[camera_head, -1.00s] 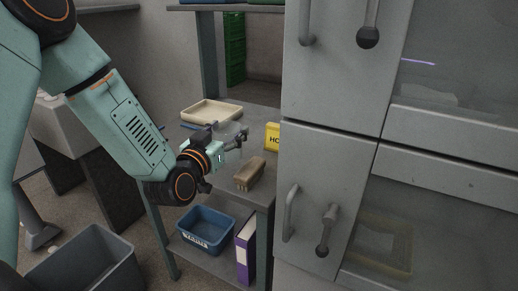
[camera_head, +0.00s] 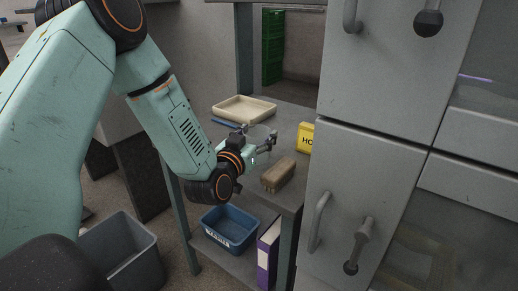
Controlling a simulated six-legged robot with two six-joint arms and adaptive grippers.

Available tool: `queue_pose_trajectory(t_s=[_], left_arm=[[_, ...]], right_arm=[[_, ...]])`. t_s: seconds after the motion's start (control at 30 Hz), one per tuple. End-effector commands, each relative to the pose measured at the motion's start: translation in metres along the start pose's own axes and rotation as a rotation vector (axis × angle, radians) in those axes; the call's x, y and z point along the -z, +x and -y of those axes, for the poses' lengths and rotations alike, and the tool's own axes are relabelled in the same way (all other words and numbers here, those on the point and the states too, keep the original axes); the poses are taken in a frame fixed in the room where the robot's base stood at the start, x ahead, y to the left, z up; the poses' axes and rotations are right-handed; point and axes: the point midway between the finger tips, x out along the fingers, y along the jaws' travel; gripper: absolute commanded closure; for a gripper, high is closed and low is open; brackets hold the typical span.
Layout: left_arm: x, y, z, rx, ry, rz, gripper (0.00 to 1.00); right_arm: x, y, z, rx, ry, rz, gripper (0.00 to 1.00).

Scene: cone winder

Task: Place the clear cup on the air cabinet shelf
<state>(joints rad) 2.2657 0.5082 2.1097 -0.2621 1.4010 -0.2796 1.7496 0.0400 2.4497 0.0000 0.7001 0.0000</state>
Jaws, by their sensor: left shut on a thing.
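My left gripper (camera_head: 268,143) is over the grey shelf top (camera_head: 290,120), between the cream tray and the brown brush. It is shut on the clear cup (camera_head: 258,131), which shows only as a faint transparent shape at the fingers. I cannot tell whether the cup touches the shelf top. The grey cabinet (camera_head: 385,150) with closed doors stands on the right. My right gripper is not in view.
A cream tray (camera_head: 243,118), a brown brush (camera_head: 278,175) and a yellow sign (camera_head: 305,137) are on the shelf top. Below are a blue bin (camera_head: 229,240) and a purple binder (camera_head: 267,252). A grey bin (camera_head: 120,262) stands on the floor at lower left.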

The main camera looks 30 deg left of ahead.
Motion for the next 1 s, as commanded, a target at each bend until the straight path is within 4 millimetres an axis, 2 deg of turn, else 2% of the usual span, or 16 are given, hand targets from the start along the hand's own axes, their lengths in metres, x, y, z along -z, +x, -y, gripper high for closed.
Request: queue_pose_trajectory(t_s=[0.1,0.23,0.67,0.7,0.93,1.0], left_arm=[[-0.019,0.000,-0.001,-0.002,0.002,0.004,0.65],[-0.034,0.002,-0.001,-0.002,0.002,0.002,0.65],[-0.038,0.003,-0.001,-0.002,0.001,0.001,0.65],[-0.037,0.003,-0.001,-0.002,0.001,0.002,0.31],[-0.037,0.003,-0.001,-0.002,0.001,0.001,0.12],[-0.037,0.003,-0.001,-0.002,0.001,0.001,0.11]], right_arm=[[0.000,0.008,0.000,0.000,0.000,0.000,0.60],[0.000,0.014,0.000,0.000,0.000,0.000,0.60],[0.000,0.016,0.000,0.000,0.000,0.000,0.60],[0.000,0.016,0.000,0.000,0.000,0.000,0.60],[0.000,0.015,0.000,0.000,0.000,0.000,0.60],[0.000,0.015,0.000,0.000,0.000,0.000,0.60]])
